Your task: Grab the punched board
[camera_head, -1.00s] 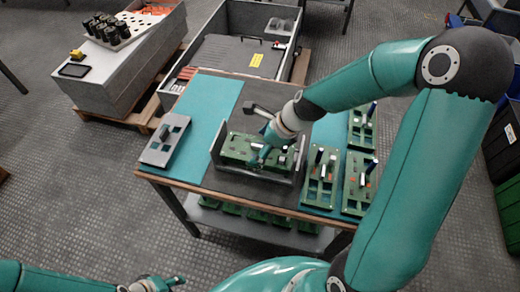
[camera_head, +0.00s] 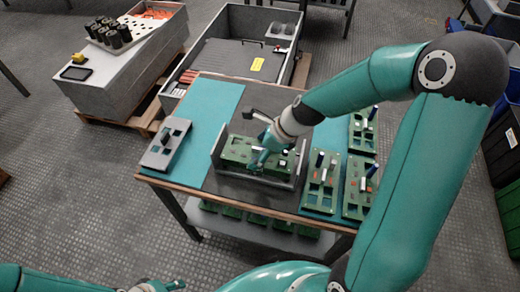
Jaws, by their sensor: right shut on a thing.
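A green board (camera_head: 235,150) with cut-outs and small parts on it lies in a dark grey open holder (camera_head: 252,176) in the middle of the table. My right gripper (camera_head: 259,163) reaches down onto this board near its front edge and is shut on it. The fingers and wrist hide part of the board, and I cannot tell whether it is lifted at all. A grey plate with square holes (camera_head: 165,145) lies apart at the table's left edge. My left gripper (camera_head: 165,286) is low at the bottom edge, away from the table, with its fingers unclear.
Several similar green boards stand at the table's right side, including one beside the holder (camera_head: 322,181). More boards sit on the shelf below. The teal mat (camera_head: 212,100) has free room at the left. A grey crate (camera_head: 225,52) stands behind.

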